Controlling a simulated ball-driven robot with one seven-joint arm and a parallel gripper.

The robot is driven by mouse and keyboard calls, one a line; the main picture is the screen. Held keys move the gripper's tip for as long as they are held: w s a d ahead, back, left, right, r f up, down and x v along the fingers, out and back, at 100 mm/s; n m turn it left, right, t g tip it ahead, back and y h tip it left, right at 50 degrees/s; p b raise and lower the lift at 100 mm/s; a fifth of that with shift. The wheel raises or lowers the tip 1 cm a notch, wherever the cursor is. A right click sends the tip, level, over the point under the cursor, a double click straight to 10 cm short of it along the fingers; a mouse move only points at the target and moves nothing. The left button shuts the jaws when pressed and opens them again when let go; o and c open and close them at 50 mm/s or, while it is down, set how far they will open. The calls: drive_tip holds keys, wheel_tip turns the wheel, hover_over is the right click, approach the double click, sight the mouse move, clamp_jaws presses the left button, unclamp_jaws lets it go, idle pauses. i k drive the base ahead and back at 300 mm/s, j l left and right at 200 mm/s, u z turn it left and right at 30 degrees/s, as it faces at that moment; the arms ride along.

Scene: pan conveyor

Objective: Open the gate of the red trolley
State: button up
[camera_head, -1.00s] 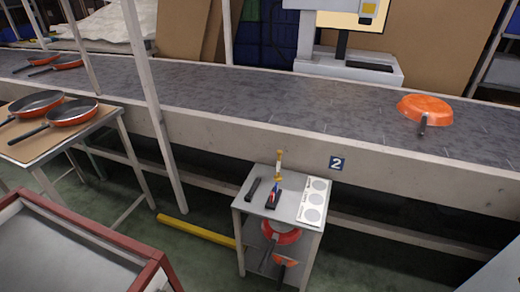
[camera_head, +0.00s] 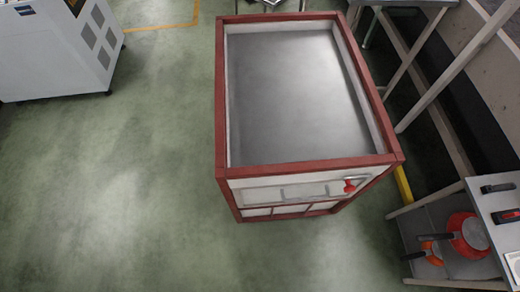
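The red trolley (camera_head: 309,160) stands right of centre in the head view. It has a red frame, pale side panels and an empty grey metal floor inside. Its near side is a pale panel, the gate (camera_head: 290,190), which stands upright and looks closed. A red handle or latch (camera_head: 350,186) sits near the right end of this panel, with a grey bar beside it. My gripper is not in view.
Open green floor (camera_head: 120,190) lies left of and in front of the trolley. A white cabinet (camera_head: 55,50) stands at the upper left. A small grey side table (camera_head: 490,205) with orange pans (camera_head: 468,236) below stands close at the right. A yellow bar (camera_head: 403,184) lies between.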

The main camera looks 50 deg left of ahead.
sight(270, 196)
drive_tip(key=j+u, duration=0.1)
drive_tip(key=u, duration=0.65)
drive_tip(key=k+j+z, duration=0.25)
drive_tip(key=i+j, duration=0.05)
